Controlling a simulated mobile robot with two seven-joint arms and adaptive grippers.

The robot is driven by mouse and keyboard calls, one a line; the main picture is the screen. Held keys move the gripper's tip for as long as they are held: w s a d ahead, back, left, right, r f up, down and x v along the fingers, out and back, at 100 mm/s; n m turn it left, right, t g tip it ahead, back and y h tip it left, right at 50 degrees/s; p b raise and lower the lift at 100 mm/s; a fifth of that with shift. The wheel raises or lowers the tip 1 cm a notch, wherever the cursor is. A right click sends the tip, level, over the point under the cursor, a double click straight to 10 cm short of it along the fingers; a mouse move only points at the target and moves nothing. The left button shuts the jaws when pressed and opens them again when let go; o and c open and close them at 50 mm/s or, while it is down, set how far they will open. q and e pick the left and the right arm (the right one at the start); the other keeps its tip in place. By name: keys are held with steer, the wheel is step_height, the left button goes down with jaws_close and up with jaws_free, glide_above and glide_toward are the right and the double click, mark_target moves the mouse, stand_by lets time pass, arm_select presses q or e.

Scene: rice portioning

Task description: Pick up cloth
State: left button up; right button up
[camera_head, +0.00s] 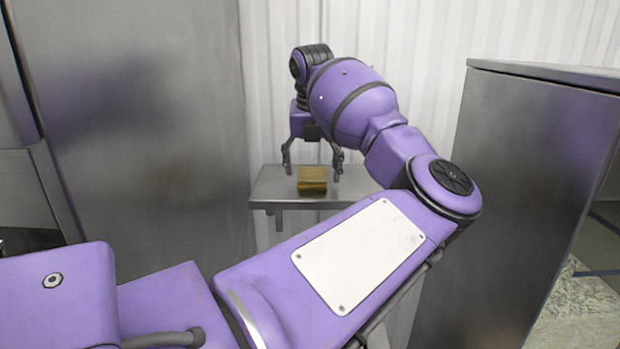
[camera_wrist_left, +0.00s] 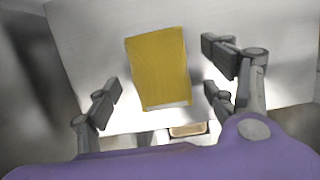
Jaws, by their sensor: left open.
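The cloth (camera_head: 313,180) is a folded yellow block lying on a small metal shelf (camera_head: 270,190) in the head view. It also shows in the left wrist view (camera_wrist_left: 158,68), flat on the pale surface and slightly tilted in the picture. My left gripper (camera_head: 313,170) is open, with its fingers pointing down over the shelf and spread to either side of the cloth. In the left wrist view the fingertips (camera_wrist_left: 160,80) are apart, with the cloth between and a little beyond them. Nothing is held. My right gripper is not in view.
A tall metal cabinet (camera_head: 140,120) stands to the left and another metal unit (camera_head: 520,190) to the right. A corrugated white wall (camera_head: 420,50) is behind the shelf. In the left wrist view a small tan-and-white item (camera_wrist_left: 188,130) shows below the shelf edge.

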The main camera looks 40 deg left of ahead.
arm_select(q)
steer(key=shift+w+a+f, duration=0.1)
steer(key=shift+f, duration=0.35)
steer(key=c, duration=1.2)
steer(key=shift+o, duration=0.2)
